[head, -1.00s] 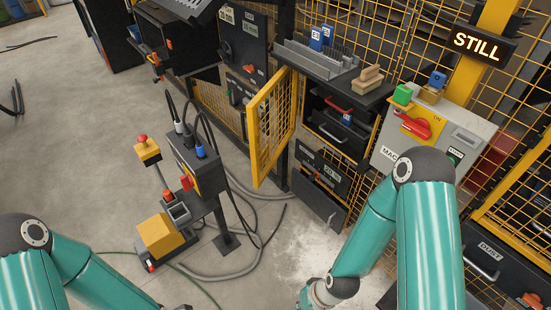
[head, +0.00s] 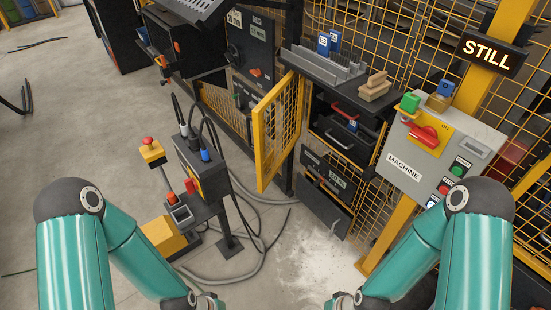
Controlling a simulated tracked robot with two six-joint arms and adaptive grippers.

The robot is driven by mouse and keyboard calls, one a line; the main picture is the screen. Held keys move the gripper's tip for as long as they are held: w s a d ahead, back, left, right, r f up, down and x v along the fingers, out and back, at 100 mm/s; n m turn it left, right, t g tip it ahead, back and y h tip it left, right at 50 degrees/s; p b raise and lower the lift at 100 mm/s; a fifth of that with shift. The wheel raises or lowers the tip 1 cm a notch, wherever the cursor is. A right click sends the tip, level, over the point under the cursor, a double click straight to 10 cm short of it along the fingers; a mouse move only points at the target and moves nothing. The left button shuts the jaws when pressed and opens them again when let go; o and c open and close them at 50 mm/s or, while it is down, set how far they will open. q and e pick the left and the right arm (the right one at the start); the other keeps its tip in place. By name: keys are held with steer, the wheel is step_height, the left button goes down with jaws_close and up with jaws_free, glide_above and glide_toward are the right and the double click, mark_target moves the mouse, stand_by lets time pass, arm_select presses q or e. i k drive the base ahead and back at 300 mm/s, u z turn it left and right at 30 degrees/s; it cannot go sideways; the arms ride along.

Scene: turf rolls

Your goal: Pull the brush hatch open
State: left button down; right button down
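A low dark hatch flap (head: 322,207) hangs tilted outward at the foot of the dark cabinet, below a dark panel with a pale label (head: 338,182). A small pale handle sits near its lower right edge, and an opening with some orange-brown detail shows above it. I take this to be the brush hatch, but no readable label confirms it. My left and right arms reach in from the lower corners, and their wrists run to the bottom edge. Both grippers are out of the picture below it, so their fingers are hidden. Nothing of mine is seen touching the flap.
A yellow mesh door (head: 276,132) stands swung out left of the cabinet. A dark pedestal (head: 200,170) with cables stands further left, beside a yellow box (head: 160,238). The grey machine panel (head: 440,150) is at right. Pale dust (head: 318,262) covers the floor before the flap.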

mark_target(263, 164)
steer(key=i, duration=0.95)
steer(key=u, duration=0.05)
